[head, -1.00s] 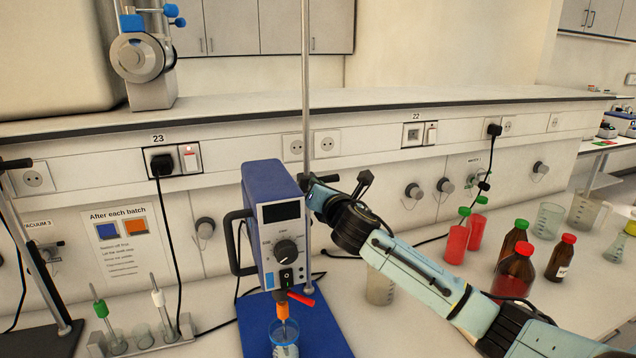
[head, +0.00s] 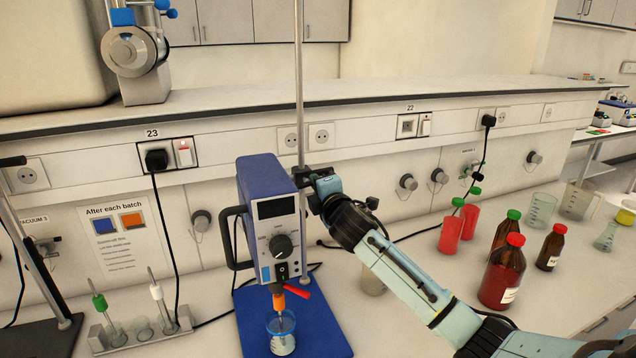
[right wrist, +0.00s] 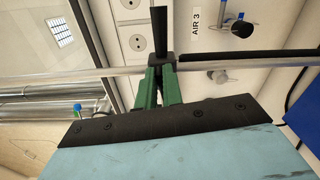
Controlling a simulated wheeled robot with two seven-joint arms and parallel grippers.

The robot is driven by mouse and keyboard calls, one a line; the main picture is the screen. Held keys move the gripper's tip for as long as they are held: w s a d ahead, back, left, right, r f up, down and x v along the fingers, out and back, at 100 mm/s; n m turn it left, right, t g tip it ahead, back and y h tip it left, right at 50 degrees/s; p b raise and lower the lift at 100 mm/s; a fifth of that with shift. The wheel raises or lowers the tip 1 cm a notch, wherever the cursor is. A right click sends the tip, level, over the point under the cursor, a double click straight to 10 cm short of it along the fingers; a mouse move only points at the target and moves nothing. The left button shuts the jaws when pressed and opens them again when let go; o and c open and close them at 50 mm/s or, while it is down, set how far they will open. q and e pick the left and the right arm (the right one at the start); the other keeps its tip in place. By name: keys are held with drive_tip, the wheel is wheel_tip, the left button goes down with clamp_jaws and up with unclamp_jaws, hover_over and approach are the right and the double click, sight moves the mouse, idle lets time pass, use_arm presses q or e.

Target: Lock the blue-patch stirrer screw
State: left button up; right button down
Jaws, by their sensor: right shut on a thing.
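The blue overhead stirrer (head: 267,185) is mounted on a tall metal rod (head: 299,80). A small blue patch (head: 265,273) shows on the lower left of its grey front. My right gripper (head: 318,185) is at the clamp just right of the rod, behind the stirrer housing. In the right wrist view its green fingers (right wrist: 158,85) are shut on a black screw (right wrist: 160,32) at the rod; a dark bar of it stands out beyond the fingertips. Where the screw meets the clamp is partly hidden by the fingers. My left gripper is not in view.
The stirrer stands on a blue base (head: 250,325) with a beaker (head: 281,335) under its orange chuck. A rack (head: 140,340) is at the left. Red-capped brown bottles (head: 500,275) and red bottles (head: 452,232) stand at the right, beyond my right arm.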

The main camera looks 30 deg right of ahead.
drive_tip(key=shift+a+f+m, duration=0.35)
drive_tip(key=shift+f+m, duration=0.15)
drive_tip(key=shift+m, duration=0.3)
drive_tip(key=shift+r, duration=0.1)
drive_tip(key=c, duration=1.8)
unclamp_jaws()
drive_tip(key=o, duration=0.4)
drive_tip(key=shift+w+a+r, duration=0.1)
drive_tip(key=shift+w+a, duration=0.05)
drive_tip(key=shift+c, duration=0.2)
drive_tip(key=b+v, duration=0.2)
drive_tip(key=v, duration=1.1)
drive_tip(key=shift+s, duration=0.25)
